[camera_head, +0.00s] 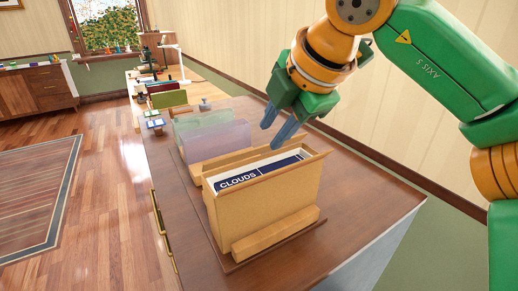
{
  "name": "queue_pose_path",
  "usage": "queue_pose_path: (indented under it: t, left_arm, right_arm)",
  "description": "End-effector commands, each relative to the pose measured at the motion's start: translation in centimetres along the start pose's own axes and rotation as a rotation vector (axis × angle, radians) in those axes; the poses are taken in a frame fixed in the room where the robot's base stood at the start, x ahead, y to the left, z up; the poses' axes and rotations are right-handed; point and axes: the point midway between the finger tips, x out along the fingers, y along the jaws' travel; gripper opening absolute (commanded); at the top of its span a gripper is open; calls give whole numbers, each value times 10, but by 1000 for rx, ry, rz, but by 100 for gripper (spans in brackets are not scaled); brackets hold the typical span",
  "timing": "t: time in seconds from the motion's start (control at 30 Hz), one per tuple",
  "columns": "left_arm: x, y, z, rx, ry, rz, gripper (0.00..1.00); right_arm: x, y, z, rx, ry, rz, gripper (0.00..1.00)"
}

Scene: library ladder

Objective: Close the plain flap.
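A tan cardboard box (262,205) stands upright on a wooden board on the cabinet top. Its top is open, and a white and dark blue item (258,173) lettered "CLOUDS" shows inside. A plain tan panel (314,155) sticks up at the box's right end; it looks like a flap, but its hinge is hard to make out. My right gripper (271,138) hangs over the far right side of the box, fingers pointing down and slightly apart, with nothing seen between them. I cannot tell whether the fingertips touch the box's edge. My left gripper is not in view.
The cabinet top (355,190) is bare to the right, with a wall beyond. A desk with small items stands farther back.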

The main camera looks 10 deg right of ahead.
Motion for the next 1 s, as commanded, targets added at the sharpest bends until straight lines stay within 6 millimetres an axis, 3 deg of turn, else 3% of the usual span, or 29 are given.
queue_pose_path:
  t: [0.23, 0.53, 0.57, 0.7, 1.0]
  left_arm:
    - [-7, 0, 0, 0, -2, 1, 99]
    - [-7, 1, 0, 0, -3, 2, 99]
    - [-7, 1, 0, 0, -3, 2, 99]
    - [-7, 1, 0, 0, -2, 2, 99]
    - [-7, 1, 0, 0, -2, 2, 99]
  right_arm:
    - [45, 1, 0, -1, 0, -4, 35]
    - [54, 0, 0, -1, 2, -1, 35]
    - [54, 0, 0, -1, 2, -1, 32]
    - [54, 0, 0, -1, 2, -1, 0]
    - [54, 0, 0, -2, 1, -2, 0]
